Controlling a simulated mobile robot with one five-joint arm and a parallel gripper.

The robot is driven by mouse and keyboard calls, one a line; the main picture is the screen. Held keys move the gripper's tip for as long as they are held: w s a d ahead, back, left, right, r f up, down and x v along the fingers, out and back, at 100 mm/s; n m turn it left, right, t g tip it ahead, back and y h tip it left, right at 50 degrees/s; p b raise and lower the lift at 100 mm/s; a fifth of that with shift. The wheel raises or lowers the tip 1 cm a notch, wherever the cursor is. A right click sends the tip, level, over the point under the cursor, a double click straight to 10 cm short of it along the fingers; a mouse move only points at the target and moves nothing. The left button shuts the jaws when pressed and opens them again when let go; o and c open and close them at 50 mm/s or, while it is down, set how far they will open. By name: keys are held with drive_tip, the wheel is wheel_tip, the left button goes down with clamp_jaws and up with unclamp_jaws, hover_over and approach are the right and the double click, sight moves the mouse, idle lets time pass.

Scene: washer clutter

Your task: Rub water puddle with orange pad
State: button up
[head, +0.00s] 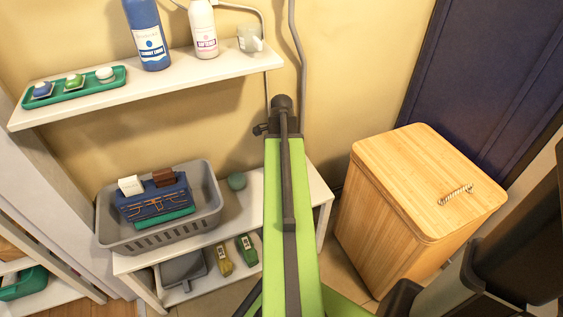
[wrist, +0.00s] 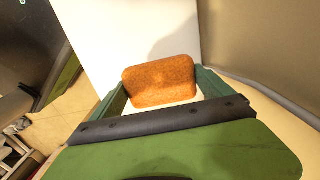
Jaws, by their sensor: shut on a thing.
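The orange pad (wrist: 160,82) is a brown-orange block with rounded corners, in the middle of the wrist view. It sits between the two green fingers of my gripper (wrist: 162,88), which is shut on it. Beyond the pad in the wrist view is a plain white surface (wrist: 110,35) with a shadow on it. I cannot tell whether the pad touches that surface. I cannot make out the water puddle in either view. In the head view my green arm covers the middle, and my gripper and the pad are hidden.
Above is a wall shelf (head: 190,82) with bottles, a cup and a green tray (head: 95,95). A wooden hamper (head: 385,210) stands at right.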

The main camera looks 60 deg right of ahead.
wheel_tip(320, 180, up, 3)
drive_tip(key=p, duration=0.3)
drive_tip(key=shift+r, duration=0.15)
idle(0.6)
